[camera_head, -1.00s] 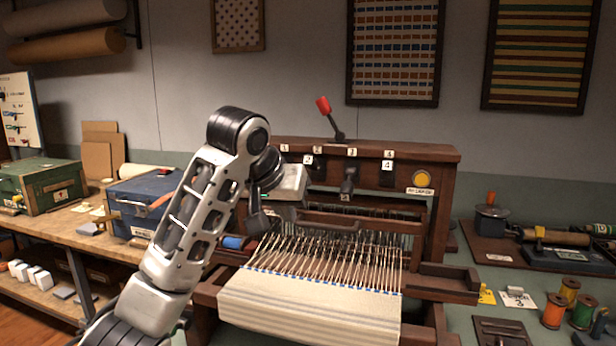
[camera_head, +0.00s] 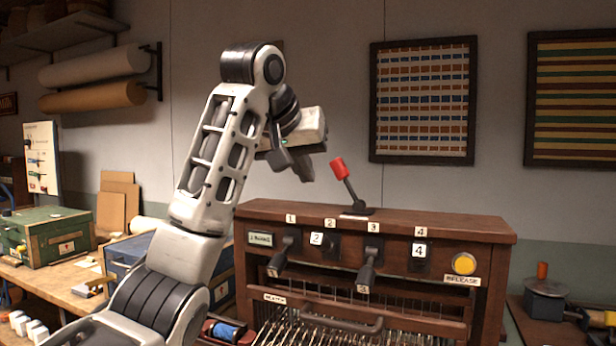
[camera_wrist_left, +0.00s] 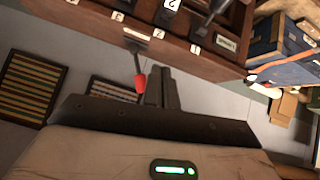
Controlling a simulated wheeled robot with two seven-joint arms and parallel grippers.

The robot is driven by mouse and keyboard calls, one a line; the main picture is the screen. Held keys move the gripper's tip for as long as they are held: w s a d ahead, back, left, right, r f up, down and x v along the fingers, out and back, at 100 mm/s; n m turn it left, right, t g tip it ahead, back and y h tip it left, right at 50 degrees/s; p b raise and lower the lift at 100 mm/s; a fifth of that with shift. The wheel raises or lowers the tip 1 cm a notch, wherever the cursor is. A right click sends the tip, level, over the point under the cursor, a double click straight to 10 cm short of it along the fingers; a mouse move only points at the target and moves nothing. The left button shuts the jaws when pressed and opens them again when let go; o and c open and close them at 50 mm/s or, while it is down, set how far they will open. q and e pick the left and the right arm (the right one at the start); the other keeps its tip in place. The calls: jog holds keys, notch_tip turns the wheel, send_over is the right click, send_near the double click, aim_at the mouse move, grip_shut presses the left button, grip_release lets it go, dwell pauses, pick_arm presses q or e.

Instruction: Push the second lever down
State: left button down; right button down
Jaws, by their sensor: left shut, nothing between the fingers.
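A dark wooden loom (camera_head: 480,228) carries a row of levers numbered 1 to 4. The second lever (camera_head: 316,239) sits under label 2, its end facing me with a "2" tag; the tag also shows in the wrist view (camera_wrist_left: 172,5). Lever 1 (camera_head: 278,262) and lever 3 (camera_head: 367,272) slant downward; lever 4 (camera_head: 420,250) faces me. A red-tipped lever (camera_head: 339,169) stands tilted on top; its red grip shows beside my fingers in the wrist view (camera_wrist_left: 140,82). My left gripper (camera_head: 304,170) is shut and empty, above the loom, left of the red grip. My right gripper is out of view.
A yellow release button (camera_head: 464,263) is on the loom's right side. A blue box (camera_head: 125,255) and a green box (camera_head: 48,235) stand on the bench at left. Framed textiles hang on the wall (camera_head: 422,100). The space above the loom's right half is open.

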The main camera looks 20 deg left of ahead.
pick_arm(q)
jog(key=p, duration=0.2)
send_over(317, 232)
jog(key=w+a, duration=0.1)
jog(key=w, duration=0.1)
jog(key=f, duration=0.5)
jog(key=shift+w+f, duration=0.1)
jog(key=shift+w, duration=0.1)
jog(key=shift+s+d+f, duration=0.15)
jog(key=shift+s+f, duration=0.05)
jog(key=shift+f, duration=0.4)
jog(key=shift+s+d+f, duration=0.1)
jog(key=shift+s+f, duration=0.1)
jog(key=shift+f, duration=0.4)
jog(key=shift+s+d+f, duration=0.1)
jog(key=shift+s+f, duration=0.35)
jog(key=shift+f, duration=0.25)
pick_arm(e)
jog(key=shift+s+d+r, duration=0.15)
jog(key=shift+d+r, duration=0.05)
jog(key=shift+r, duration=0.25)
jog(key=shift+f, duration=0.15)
